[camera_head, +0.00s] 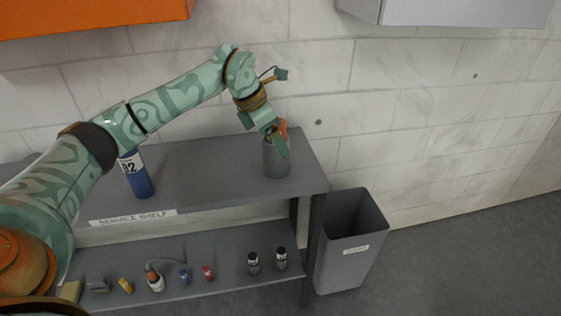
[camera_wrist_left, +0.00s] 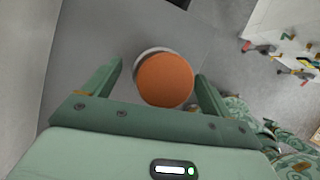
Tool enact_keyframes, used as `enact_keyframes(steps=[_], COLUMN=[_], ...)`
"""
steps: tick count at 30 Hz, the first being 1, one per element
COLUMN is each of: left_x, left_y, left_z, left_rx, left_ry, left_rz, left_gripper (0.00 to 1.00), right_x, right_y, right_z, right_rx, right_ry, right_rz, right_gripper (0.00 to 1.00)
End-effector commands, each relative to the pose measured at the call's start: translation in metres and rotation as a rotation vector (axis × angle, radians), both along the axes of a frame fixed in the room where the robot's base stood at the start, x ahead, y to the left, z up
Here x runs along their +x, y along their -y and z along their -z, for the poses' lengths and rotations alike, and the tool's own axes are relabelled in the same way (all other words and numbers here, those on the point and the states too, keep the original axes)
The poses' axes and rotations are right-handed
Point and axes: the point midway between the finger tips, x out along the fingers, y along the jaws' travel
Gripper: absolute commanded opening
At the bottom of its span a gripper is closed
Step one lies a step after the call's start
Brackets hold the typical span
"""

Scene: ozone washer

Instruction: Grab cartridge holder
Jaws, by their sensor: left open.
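A grey cylinder with an orange top, which I take to be the cartridge holder (camera_head: 275,164), stands upright on the right end of the upper shelf. My left gripper (camera_head: 276,141) is at its upper part, with one finger in front of it in the head view. In the left wrist view, the round orange top (camera_wrist_left: 165,80) lies between the two open fingers of the gripper (camera_wrist_left: 158,72). Gaps show on both sides, the one on the right narrower. How far down the fingers reach is hard to tell. My right gripper is not in view.
A blue bottle (camera_head: 138,179) stands on the upper shelf (camera_head: 210,170) to the left. Several small items, including two dark canisters (camera_head: 253,263), line the lower shelf (camera_head: 215,277). A grey bin (camera_head: 345,255) stands on the right. The wall is close behind the shelf.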

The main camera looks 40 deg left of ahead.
Motion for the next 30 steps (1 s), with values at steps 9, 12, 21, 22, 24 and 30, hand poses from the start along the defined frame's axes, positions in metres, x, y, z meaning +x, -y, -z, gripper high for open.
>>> enact_keyframes(steps=[9, 12, 21, 22, 24, 30], left_x=[0.006, 0.006, 0.006, 0.006, 0.006, 0.006], left_y=[0.004, 0.004, 0.003, 0.003, 0.003, 0.004], left_z=[0.015, 0.015, 0.014, 0.014, 0.014, 0.004], left_rx=[0.0, -0.001, -0.001, -0.001, -0.001, -0.002], left_ry=[0.0, 0.001, 0.003, 0.003, 0.003, 0.006], left_rz=[-0.001, -0.001, 0.0, 0.0, 0.0, 0.001], left_gripper=[0.84, 0.73, 0.19, 0.19, 0.19, 0.19], right_x=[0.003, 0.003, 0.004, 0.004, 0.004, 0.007], right_y=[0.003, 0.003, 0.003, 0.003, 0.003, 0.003], right_z=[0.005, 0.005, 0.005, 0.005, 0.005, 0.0], right_rx=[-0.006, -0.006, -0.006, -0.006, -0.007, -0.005], right_ry=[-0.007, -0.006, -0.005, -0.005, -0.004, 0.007], right_rz=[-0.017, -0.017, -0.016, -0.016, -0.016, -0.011], right_gripper=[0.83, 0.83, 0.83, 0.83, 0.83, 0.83])
